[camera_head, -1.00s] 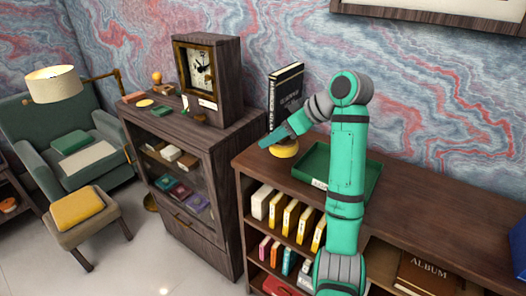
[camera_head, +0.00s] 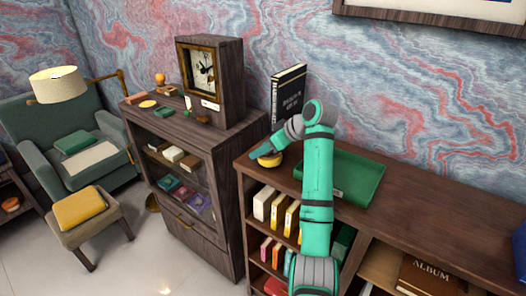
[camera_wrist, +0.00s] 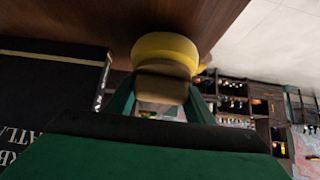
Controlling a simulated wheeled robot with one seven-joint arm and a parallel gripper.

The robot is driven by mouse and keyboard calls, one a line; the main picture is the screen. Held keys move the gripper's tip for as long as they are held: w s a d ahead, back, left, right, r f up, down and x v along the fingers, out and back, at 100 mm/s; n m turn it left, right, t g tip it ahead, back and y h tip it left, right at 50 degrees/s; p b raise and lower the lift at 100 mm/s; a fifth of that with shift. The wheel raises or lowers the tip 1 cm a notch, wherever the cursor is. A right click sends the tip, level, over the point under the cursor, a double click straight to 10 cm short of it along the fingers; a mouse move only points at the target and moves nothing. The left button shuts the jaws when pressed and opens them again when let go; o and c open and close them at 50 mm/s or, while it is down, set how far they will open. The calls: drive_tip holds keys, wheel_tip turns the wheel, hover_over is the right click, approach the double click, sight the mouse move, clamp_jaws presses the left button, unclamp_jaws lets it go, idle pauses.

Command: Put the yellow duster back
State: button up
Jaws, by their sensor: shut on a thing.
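The yellow duster (camera_head: 270,161) is a round yellow piece at the left end of the brown desk top (camera_head: 440,180). In the wrist view the duster (camera_wrist: 165,48) has a thick yellow round end and a tan part between my fingers. My gripper (camera_head: 264,152) is shut on that tan part; the fingers (camera_wrist: 163,92) show on both sides of it. The yellow end faces the wood and is very close to it; I cannot tell whether it touches. My arm hides part of the desk behind it.
A green tray (camera_head: 365,185) lies just right of the duster. A black book (camera_head: 288,95) stands upright behind it. Left is a dark cabinet (camera_head: 215,150) with a clock (camera_head: 203,68) and small items.

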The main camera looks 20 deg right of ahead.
drive_tip(key=shift+f, duration=0.45)
drive_tip(key=shift+f, duration=0.1)
drive_tip(key=o, duration=1.3)
drive_tip(key=v, duration=1.2)
drive_tip(key=shift+s, duration=0.1)
